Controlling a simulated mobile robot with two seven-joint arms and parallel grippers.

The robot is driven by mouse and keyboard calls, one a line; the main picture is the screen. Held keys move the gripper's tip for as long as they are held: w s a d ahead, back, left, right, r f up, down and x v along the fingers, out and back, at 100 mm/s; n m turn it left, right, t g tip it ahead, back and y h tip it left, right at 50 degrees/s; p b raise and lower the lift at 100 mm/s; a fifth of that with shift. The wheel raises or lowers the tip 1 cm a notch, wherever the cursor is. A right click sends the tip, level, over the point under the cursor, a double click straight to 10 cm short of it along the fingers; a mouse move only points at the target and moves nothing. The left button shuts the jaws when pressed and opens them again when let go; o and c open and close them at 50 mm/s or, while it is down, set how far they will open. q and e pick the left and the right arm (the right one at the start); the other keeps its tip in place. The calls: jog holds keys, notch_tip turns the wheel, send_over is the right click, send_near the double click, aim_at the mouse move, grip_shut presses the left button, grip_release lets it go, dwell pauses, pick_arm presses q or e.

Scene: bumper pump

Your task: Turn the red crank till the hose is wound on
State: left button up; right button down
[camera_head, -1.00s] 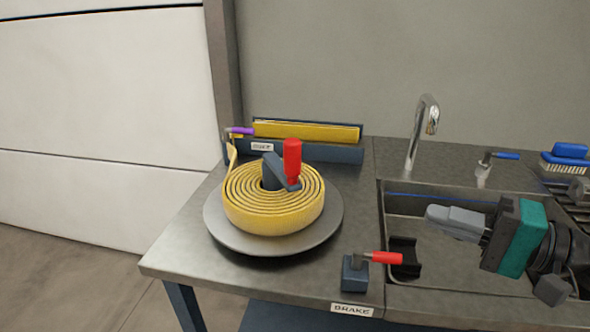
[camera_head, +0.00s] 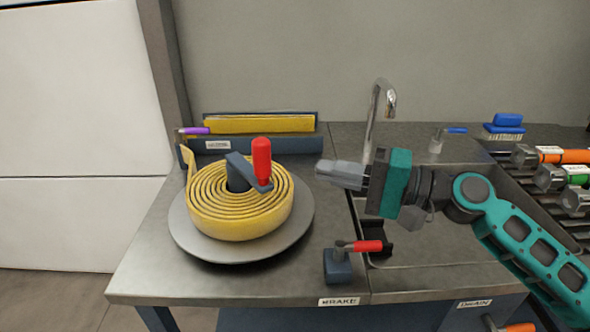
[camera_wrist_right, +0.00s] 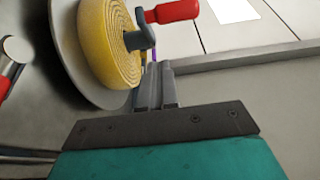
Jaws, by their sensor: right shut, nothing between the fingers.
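The red crank handle (camera_head: 262,160) stands upright on a dark arm (camera_head: 246,172) at the hub of the reel. The yellow hose (camera_head: 240,222) lies coiled around that hub on a round grey plate (camera_head: 300,228). A strip of hose runs from the coil's left side up toward the back trough. My right gripper (camera_head: 322,172) is shut and empty, right of the crank and apart from it. In the right wrist view, the crank handle (camera_wrist_right: 172,11) and coil (camera_wrist_right: 112,45) show beyond the fingers (camera_wrist_right: 157,68). My left gripper is out of view.
A brake lever with a red grip (camera_head: 368,246) stands at the counter's front. A sink (camera_head: 440,252) and faucet (camera_head: 378,110) lie right. A purple-handled lever (camera_head: 196,130) and a trough with yellow hose (camera_head: 258,124) are behind the reel. A blue brush (camera_head: 506,122) is at right.

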aim_at(271, 174)
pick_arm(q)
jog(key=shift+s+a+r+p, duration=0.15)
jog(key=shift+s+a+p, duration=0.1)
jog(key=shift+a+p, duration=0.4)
pick_arm(e)
jog(key=shift+s+a, duration=0.2)
jog(key=shift+a, duration=1.3)
jog(key=shift+s+a, duration=0.2)
jog(key=shift+a, duration=1.25)
pick_arm(q)
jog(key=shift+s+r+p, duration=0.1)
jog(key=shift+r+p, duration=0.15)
jog(key=shift+p, duration=0.05)
pick_arm(e)
jog(key=shift+s+a, duration=0.1)
jog(key=shift+a, duration=0.05)
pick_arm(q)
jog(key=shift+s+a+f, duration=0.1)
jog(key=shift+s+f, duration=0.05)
pick_arm(e)
jog(key=shift+s, duration=0.15)
pick_arm(q)
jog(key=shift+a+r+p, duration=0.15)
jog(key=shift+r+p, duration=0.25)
jog(key=shift+p, duration=0.15)
pick_arm(e)
jog(key=shift+s+a, duration=0.2)
jog(key=shift+a, duration=0.05)
